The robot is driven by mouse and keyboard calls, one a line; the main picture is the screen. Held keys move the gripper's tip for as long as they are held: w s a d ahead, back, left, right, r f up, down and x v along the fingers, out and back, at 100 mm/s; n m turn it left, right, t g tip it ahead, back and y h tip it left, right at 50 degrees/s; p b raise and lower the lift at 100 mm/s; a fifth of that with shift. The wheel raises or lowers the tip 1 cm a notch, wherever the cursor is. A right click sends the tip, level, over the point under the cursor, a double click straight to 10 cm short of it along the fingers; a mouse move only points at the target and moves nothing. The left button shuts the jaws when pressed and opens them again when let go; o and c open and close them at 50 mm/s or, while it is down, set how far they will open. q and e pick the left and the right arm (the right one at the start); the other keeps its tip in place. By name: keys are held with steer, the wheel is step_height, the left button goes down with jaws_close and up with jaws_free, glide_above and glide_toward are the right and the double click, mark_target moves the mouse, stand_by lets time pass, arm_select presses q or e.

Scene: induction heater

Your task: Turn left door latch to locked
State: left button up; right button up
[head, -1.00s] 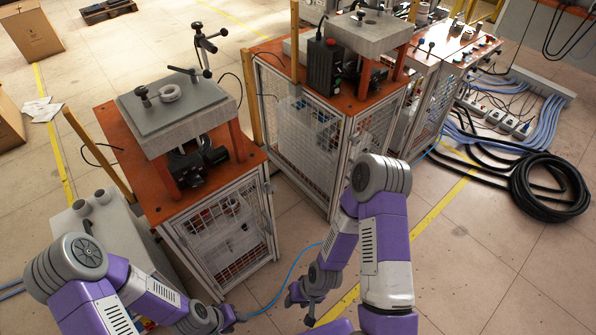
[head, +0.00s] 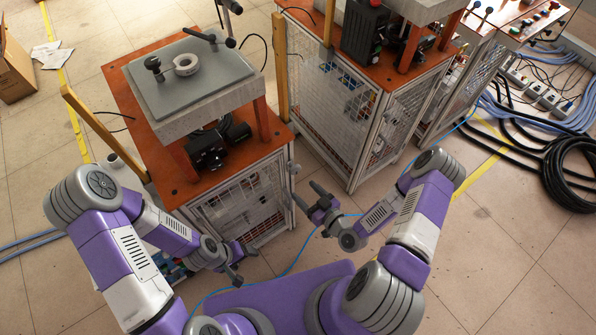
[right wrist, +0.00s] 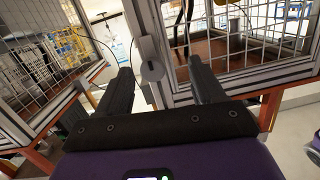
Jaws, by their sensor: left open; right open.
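The left cabinet has an orange top and a mesh door (head: 245,203) in a metal frame. A grey latch (right wrist: 152,71) with a round face sits on the cabinet's frame post in the right wrist view. My right gripper (head: 305,192) is open beside the cabinet's right front edge. In the right wrist view its two black fingers (right wrist: 162,80) stand apart on either side of the latch; whether they reach it is unclear. The latch's locked or unlocked state cannot be told. My left gripper (head: 246,266) is open and empty, low in front of the cabinet.
A grey block (head: 190,85) with a ring and clamp stands on the cabinet. A second mesh cabinet (head: 330,110) stands to the right across a narrow gap. Coiled black hoses (head: 572,175) lie on the floor at right. A blue cable (head: 295,258) crosses the floor.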

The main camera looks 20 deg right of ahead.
mark_target(297, 171)
steer(key=w, duration=0.2)
steer(key=w+r+t, duration=0.1)
steer(key=w, duration=0.1)
steer(key=w+a+r+t+b, duration=0.1)
steer(key=w, duration=0.2)
steer(key=shift+w, duration=0.1)
steer(key=c, duration=1)
